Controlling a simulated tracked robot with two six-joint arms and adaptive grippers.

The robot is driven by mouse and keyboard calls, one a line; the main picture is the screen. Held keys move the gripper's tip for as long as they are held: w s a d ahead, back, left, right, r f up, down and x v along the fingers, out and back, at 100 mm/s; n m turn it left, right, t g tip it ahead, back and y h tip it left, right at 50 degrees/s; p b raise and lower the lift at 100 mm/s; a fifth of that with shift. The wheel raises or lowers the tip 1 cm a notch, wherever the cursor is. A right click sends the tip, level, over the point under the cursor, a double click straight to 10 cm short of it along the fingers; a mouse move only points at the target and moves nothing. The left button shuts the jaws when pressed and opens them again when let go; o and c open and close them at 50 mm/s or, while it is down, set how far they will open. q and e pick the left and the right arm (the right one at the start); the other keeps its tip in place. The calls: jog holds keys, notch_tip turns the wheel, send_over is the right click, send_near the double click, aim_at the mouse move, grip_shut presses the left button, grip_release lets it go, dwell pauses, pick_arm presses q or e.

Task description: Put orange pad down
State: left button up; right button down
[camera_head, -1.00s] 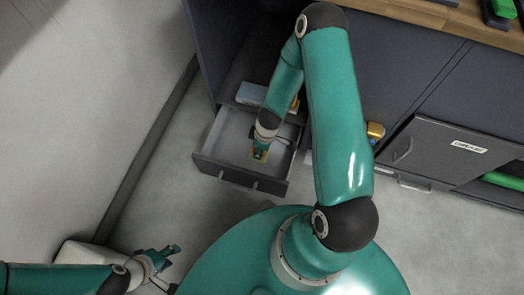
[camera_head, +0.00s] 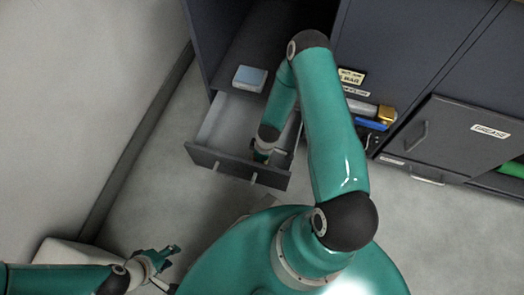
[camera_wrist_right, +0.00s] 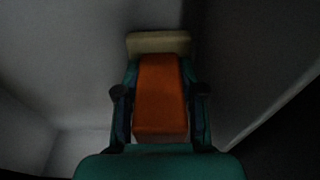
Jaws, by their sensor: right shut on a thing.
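The orange pad (camera_wrist_right: 160,95) is between the two fingers of my right gripper (camera_wrist_right: 160,115) in the right wrist view. The fingers are shut on its sides. A beige block-like piece (camera_wrist_right: 158,42) shows at the pad's far end; I cannot tell if it is part of it. In the head view my right gripper (camera_head: 263,154) reaches down into an open drawer (camera_head: 215,125), close to its front wall. The pad is hidden there. I cannot tell if it touches the drawer floor. My left gripper (camera_head: 167,258) is open and empty at the lower left, away from the drawer.
Blue and brass-coloured items (camera_head: 378,118) sit right of my right arm. A cabinet door labelled GREASE (camera_head: 455,140) is at the right. Bare floor (camera_head: 150,190) lies left of the drawer.

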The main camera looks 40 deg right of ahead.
jog(key=shift+f, duration=0.4)
jog(key=shift+r, duration=0.1)
jog(key=c, duration=0.7)
grip_release()
notch_tip(320, 180, up, 12)
jog(key=s+p, duration=0.1)
jog(key=p, duration=0.4)
jog(key=shift+s+d+p, duration=0.3)
jog(key=shift+d+p, duration=0.05)
jog(key=shift+d, duration=0.05)
